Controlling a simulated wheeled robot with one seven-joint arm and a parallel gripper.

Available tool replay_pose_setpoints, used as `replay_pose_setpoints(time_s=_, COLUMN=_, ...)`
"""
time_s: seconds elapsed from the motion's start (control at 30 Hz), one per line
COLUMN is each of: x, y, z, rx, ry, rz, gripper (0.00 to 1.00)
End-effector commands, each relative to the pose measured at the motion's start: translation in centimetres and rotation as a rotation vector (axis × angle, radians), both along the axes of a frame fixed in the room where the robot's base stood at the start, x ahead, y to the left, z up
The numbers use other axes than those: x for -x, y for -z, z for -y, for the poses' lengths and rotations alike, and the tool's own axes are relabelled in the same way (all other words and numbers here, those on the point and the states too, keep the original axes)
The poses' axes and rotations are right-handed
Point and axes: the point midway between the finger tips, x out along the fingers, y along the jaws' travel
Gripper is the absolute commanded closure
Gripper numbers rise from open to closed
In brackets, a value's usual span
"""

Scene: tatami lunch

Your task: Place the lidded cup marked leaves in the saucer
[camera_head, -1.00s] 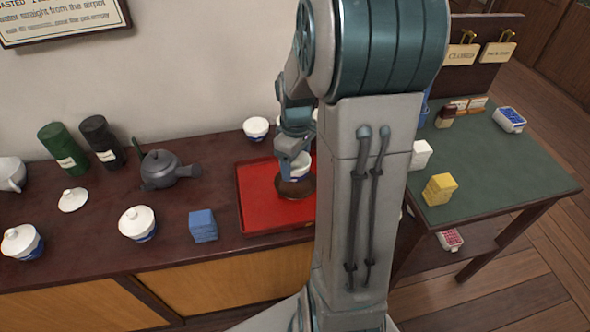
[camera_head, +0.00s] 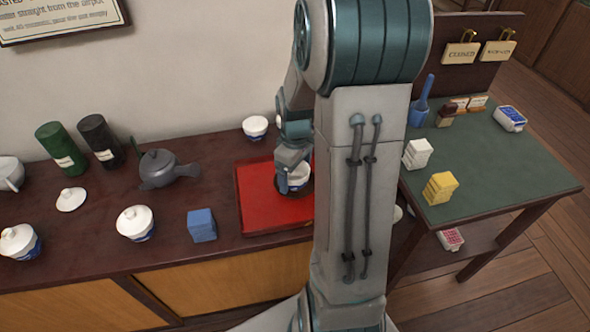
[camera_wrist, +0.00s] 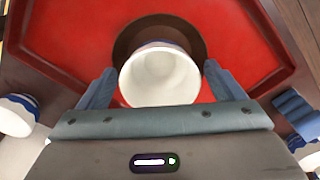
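A white cup with a blue band (camera_head: 298,177) is low over the red tray, at the dark brown saucer; it also shows in the wrist view (camera_wrist: 160,78). Its top shows as a plain white round with no knob visible, and no leaf mark can be made out. The saucer (camera_wrist: 126,46) shows as a dark ring around the cup; contact between them is hard to tell. My gripper (camera_wrist: 160,72) has a finger on each side of the cup, with narrow gaps visible, so it looks open. Two lidded cups (camera_head: 135,223) (camera_head: 20,241) stand on the counter at left.
The red tray (camera_head: 262,215) lies on the dark counter. A blue block (camera_head: 202,225), a teapot (camera_head: 165,168), a loose lid (camera_head: 71,199), two canisters (camera_head: 62,148) and another white cup (camera_head: 255,126) stand around. My arm hides the tray's right side.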

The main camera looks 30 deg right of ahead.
Motion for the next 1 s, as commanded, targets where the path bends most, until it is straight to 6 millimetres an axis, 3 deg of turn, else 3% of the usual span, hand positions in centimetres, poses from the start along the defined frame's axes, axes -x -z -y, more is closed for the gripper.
replay_pose_setpoints(time_s=0.17, x=-0.1, y=-1.0, z=0.0, rx=0.001, ry=0.000, rz=0.002, gripper=0.12)
replay_pose_setpoints(time_s=0.63, x=-0.1, y=-10.4, z=0.1, rx=0.001, ry=0.000, rz=0.004, gripper=0.12)
replay_pose_setpoints(time_s=0.87, x=0.1, y=-12.4, z=-0.1, rx=0.002, ry=0.003, rz=0.003, gripper=0.12)
replay_pose_setpoints(time_s=1.0, x=1.0, y=-13.2, z=-1.7, rx=0.010, ry=0.043, rz=0.019, gripper=0.12)
